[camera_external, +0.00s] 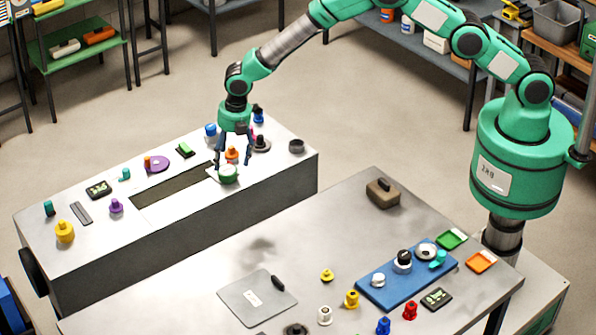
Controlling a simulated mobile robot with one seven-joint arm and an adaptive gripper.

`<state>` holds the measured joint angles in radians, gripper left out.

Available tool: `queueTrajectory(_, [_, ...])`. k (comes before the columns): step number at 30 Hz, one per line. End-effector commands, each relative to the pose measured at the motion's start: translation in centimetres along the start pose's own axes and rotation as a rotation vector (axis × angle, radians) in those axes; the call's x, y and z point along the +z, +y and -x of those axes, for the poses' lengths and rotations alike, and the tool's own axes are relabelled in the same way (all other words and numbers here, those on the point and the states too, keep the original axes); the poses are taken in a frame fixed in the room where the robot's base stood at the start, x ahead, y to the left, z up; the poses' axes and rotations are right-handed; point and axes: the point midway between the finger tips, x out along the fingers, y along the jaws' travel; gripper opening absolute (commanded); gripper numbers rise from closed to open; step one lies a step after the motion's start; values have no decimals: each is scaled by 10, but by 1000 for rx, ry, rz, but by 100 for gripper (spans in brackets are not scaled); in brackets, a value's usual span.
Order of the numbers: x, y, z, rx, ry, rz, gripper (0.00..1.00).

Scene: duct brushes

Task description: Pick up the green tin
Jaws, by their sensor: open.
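A small round tin (228,174), green with a paler top, sits on the grey duct-like bench (280,190) at the right end of its long dark slot. I take it to be the green tin. My gripper (233,165) points down just above it, its two dark fingers spread apart. The fingertips are close to the tin, one towards each side. I cannot tell whether they touch it. An orange knob-like piece (232,153) shows between the fingers, behind the tin.
Close around my gripper stand a blue-and-white piece (210,130), a dark round piece (261,144) and a dark knob (297,146). The slot (170,198) opens to the left. The front table holds a blue tray (385,292) and several small parts.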

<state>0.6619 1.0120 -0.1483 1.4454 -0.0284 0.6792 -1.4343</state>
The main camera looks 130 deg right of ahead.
Motion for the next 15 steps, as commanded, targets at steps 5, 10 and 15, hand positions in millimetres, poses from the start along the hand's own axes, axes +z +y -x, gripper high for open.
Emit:
queueTrajectory(5, [0, 0, 0, 1, 0, 0, 73])
queueTrajectory(10, [0, 0, -1, 0, 0, 0, 73])
queueTrajectory(15, [0, 0, -6, -1, 0, 0, 73])
